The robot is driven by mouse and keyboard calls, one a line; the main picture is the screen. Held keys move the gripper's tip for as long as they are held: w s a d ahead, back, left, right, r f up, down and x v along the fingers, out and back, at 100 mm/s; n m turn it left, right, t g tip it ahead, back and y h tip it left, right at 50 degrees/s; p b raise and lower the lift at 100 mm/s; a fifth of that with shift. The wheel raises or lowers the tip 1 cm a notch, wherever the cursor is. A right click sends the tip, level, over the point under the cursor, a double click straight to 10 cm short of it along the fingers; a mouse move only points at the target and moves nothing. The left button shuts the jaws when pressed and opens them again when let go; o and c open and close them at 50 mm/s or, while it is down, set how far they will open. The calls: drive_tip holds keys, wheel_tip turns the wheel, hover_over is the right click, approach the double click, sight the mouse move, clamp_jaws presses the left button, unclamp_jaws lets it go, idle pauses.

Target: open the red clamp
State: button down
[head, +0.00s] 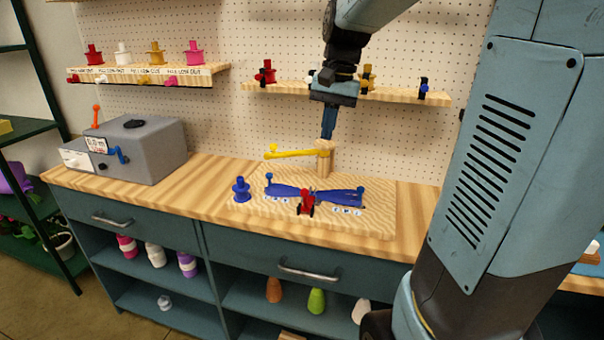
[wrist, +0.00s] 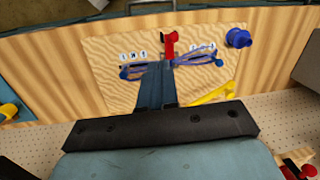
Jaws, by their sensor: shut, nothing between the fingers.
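The red clamp (head: 306,203) stands at the front middle of a wooden board (head: 370,222), at the narrow middle of a blue bow-shaped piece (head: 338,196). In the wrist view the red clamp (wrist: 169,45) shows just beyond my fingertips. My gripper (head: 327,136) points down above the back of the board, beside the top of a wooden post (head: 325,160). It is behind and above the clamp, apart from it. Its fingers (wrist: 157,68) are together and empty. In the wrist view they cover part of the blue piece. I cannot tell whether the clamp's jaws are shut.
A yellow lever (head: 295,154) sticks out left from the post, close to my gripper. A blue spool (head: 241,190) stands at the board's left. A grey box (head: 138,150) with levers stands far left. A shelf (head: 400,96) with small coloured clamps is behind my gripper. The counter's right is clear.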

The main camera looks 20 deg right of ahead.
drive_tip(key=w+d+f+m+g+y, duration=0.1)
drive_tip(key=w+d+f, duration=0.1)
drive_tip(key=w, duration=0.3)
drive_tip(key=w+d+f+m+g+y, duration=0.1)
drive_tip(key=w+f+m+g, duration=0.1)
drive_tip(key=w, duration=0.3)
drive_tip(key=shift+d+f, duration=0.25)
drive_tip(key=shift+d, duration=0.1)
approach(308, 194)
drive_tip(key=w+d+f, duration=0.1)
drive_tip(key=w+f, duration=0.2)
drive_tip(key=f, duration=0.1)
drive_tip(key=shift+s+a+f, duration=0.8)
drive_tip(key=shift+s+a, duration=0.1)
drive_tip(key=shift+a, duration=0.05)
drive_tip(key=shift+s+a+f, duration=0.2)
drive_tip(key=shift+s+a, duration=0.05)
drive_tip(key=shift+a, duration=0.1)
